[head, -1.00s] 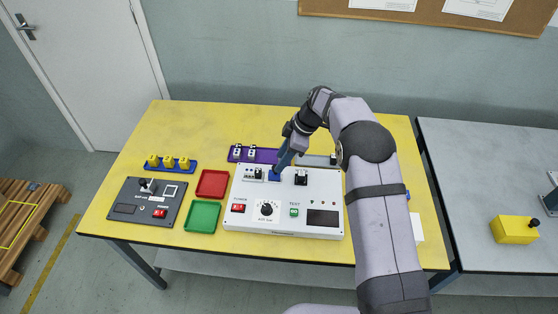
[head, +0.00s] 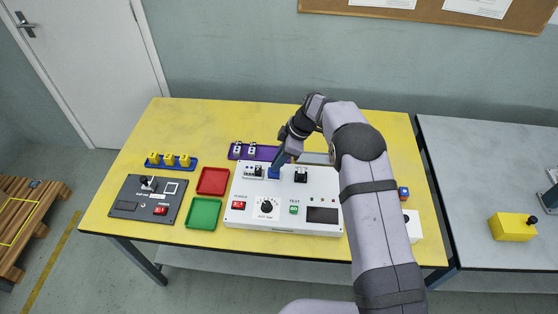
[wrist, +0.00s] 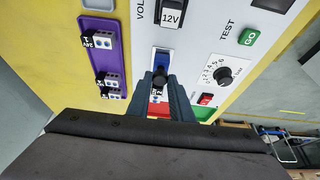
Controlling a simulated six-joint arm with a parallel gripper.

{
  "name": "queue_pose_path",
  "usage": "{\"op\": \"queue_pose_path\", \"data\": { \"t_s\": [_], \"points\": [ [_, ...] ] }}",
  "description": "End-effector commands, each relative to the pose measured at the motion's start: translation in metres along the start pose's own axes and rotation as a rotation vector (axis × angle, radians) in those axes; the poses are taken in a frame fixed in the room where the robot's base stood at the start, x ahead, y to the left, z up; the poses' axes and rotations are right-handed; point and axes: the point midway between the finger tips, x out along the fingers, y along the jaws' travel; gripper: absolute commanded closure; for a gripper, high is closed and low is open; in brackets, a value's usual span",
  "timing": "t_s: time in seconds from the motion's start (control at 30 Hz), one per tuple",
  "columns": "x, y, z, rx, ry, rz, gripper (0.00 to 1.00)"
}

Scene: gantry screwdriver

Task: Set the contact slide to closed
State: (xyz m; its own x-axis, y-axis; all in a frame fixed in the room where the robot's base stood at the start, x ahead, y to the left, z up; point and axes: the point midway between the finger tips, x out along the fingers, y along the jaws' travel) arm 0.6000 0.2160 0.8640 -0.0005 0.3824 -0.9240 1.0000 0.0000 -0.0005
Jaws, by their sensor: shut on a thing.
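The contact slide is a blue piece with a dark knob on the top left part of the white test panel (head: 275,218). In the head view its blue part (head: 273,173) shows beside my gripper (head: 277,164). In the wrist view the blue part (wrist: 165,61) lies in a pale slot, with the dark knob (wrist: 159,76) at its lower end. My gripper (wrist: 161,84) has its fingers on both sides of the knob and is shut on it. The fingers hide the lower end of the slot and most of its markings, so I cannot read the slide's setting.
The panel carries a red power switch (head: 238,205), a dial (head: 267,207), a green test button (head: 294,210) and a black 12V switch (head: 301,174). A purple rack (head: 235,152) with terminal blocks stands behind. Red (head: 212,181) and green (head: 203,213) trays lie left.

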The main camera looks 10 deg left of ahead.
Motion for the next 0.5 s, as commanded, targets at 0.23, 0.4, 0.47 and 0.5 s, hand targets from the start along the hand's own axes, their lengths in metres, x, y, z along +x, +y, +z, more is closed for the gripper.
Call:
{"op": "queue_pose_path", "data": {
  "t_s": [0.23, 0.4, 0.47, 0.5],
  "points": [
    [0.012, 0.0, -0.025, -0.003, 0.002, 0.002, 1.0],
    [0.01, 0.0, -0.027, 0.0, 0.004, 0.001, 1.0],
    [0.01, 0.0, -0.027, 0.0, 0.004, 0.001, 1.0],
    [0.01, 0.0, -0.027, 0.0, 0.005, 0.001, 1.0]
  ]
}}
